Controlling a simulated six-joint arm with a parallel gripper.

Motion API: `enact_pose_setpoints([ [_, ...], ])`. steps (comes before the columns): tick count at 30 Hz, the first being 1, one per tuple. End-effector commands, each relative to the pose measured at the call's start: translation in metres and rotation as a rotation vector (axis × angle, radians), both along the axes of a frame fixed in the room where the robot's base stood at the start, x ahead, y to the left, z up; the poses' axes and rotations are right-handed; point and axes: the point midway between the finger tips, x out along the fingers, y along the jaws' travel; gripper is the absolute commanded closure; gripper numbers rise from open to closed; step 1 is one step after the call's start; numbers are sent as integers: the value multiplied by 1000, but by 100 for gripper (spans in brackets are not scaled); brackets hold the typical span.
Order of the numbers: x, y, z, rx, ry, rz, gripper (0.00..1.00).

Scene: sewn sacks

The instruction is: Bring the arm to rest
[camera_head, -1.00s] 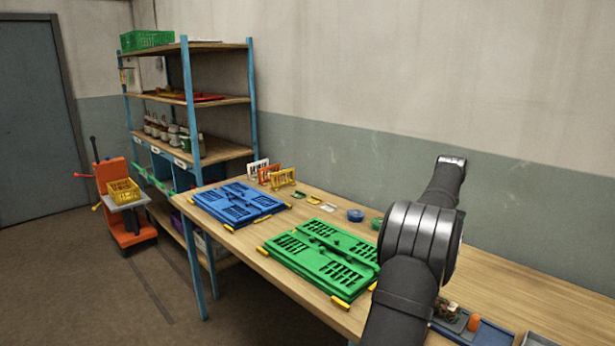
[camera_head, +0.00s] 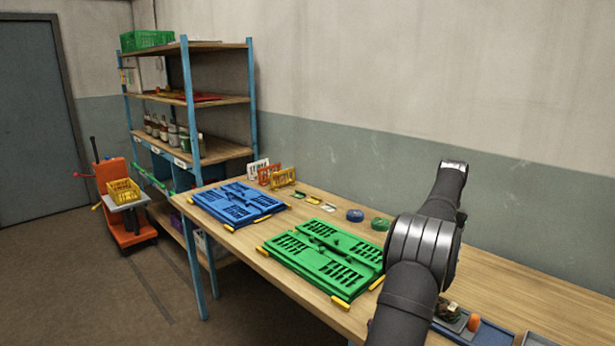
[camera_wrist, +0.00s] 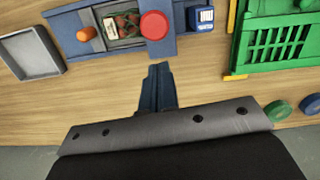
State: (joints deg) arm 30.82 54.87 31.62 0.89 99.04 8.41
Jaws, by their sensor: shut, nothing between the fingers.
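My gripper (camera_wrist: 159,70) shows in the wrist view, its two dark blue-grey fingers together with nothing between them. It appears above the wooden bench (camera_wrist: 100,97), apart from the objects there. In the head view my dark arm rises at the right, over the bench (camera_head: 530,287); the gripper itself cannot be made out there. In the wrist view a blue tray (camera_wrist: 72,30) lies beyond the fingertips, carrying a red round piece (camera_wrist: 154,25), an orange piece (camera_wrist: 86,34) and a small item with green and red parts (camera_wrist: 125,25).
A green folded crate (camera_head: 322,258) and a blue folded crate (camera_head: 238,204) lie flat on the bench. Tape rolls, blue (camera_head: 355,215) and green (camera_head: 380,224), lie near the wall. A grey tray (camera_wrist: 30,52) sits beside the blue tray. A shelf (camera_head: 195,100) stands left.

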Motion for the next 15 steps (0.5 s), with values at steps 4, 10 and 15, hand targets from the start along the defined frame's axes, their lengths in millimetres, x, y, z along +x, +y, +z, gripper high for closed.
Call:
enact_pose_setpoints([
  [4, 2, -2, 25, -2, -2, 0, 100],
  [10, 4, -3, 49, -1, -2, 0, 100],
  [15, 3, -3, 55, 2, 2, 0, 100],
])
